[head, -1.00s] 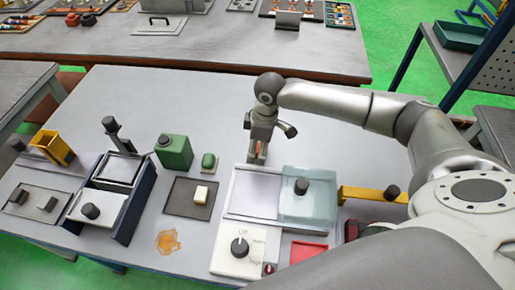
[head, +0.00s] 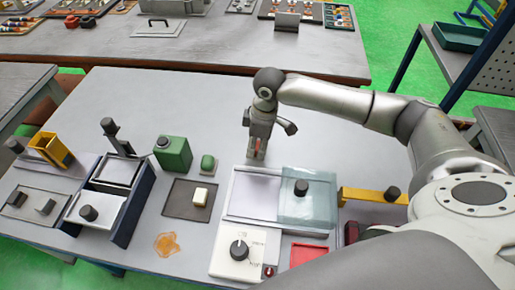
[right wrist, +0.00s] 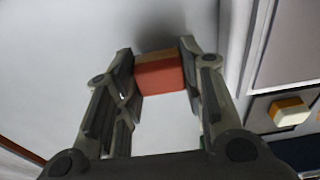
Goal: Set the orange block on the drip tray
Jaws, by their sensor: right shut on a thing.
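My right gripper (head: 256,150) is over the bare table behind the white-framed station, pointing down. In the right wrist view its two fingers (right wrist: 158,70) are shut on the orange block (right wrist: 160,78), which looks red-orange with a browner top face. In the head view only a small orange patch of the block (head: 257,144) shows between the fingers. Whether it touches the table is unclear. A flat dark square tray (head: 178,207), which looks like the drip tray, lies left of the station with a small cream block (head: 200,196) on it. My left gripper is out of view.
The station (head: 232,190) has a bluish clear cover (head: 312,207) and a dial panel (head: 225,262). An orange-brown spill (head: 167,244) lies in front. The table's back middle is clear.

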